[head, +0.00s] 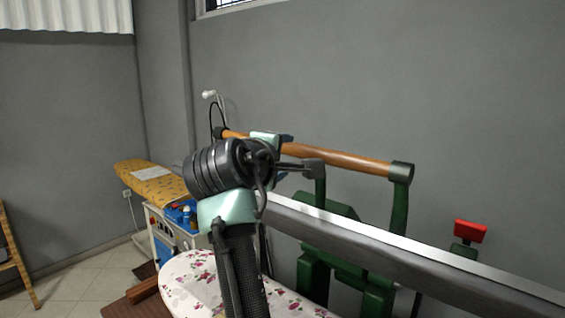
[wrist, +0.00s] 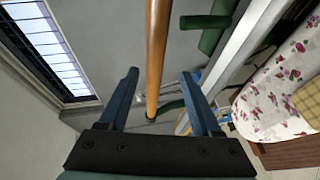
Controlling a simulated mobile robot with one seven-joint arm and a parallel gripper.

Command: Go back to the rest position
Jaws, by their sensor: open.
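My gripper shows in the wrist view (wrist: 160,76) with its two blue fingers spread apart and nothing gripped between them. A wooden bar (wrist: 157,45) appears in the gap between the fingers; the depth between them is hard to judge. In the head view the wooden bar (head: 345,160) runs across green supports, and my arm stands in front of its left part. My gripper is mostly hidden there behind my own dark wrist joint, near the bar.
A green press frame (head: 398,210) with a long grey metal beam (head: 420,265) fills the right. A floral ironing board (head: 185,275) lies below my arm. A yellow ironing board (head: 150,182) stands behind left. A red handle (head: 470,231) is at right. Space above the bar is clear.

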